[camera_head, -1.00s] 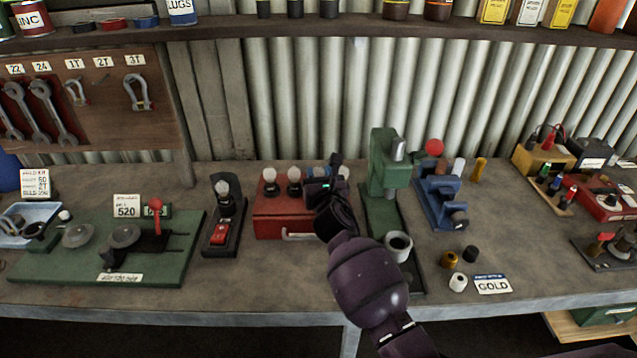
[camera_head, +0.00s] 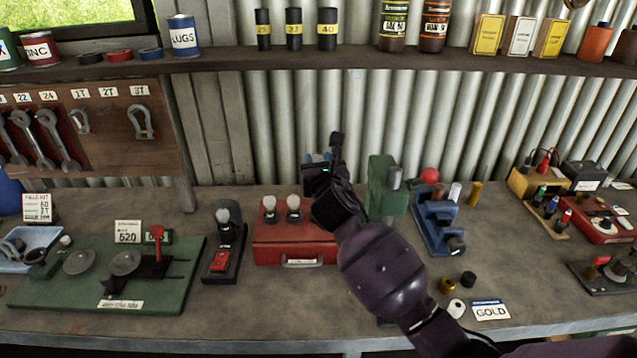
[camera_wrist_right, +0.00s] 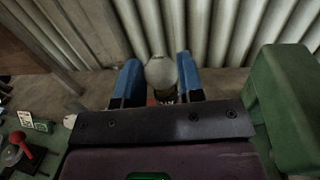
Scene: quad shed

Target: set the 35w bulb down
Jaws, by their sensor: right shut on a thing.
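My right gripper (camera_head: 318,158) is raised above the back of the workbench, near the red box. In the right wrist view its blue fingers (camera_wrist_right: 160,82) are shut on a bulb, the 35w bulb (camera_wrist_right: 160,72), with a whitish round glass and a darker base below. Any marking on it is too small to read. Another bulb (camera_head: 222,216) stands in a black tester with a red switch (camera_head: 219,260). My left gripper is out of view.
A green press (camera_head: 384,185) stands close right of my right gripper, with a blue stand (camera_head: 437,225) beyond it. A green board (camera_head: 100,280) lies at the left. A shelf (camera_head: 350,60) runs above.

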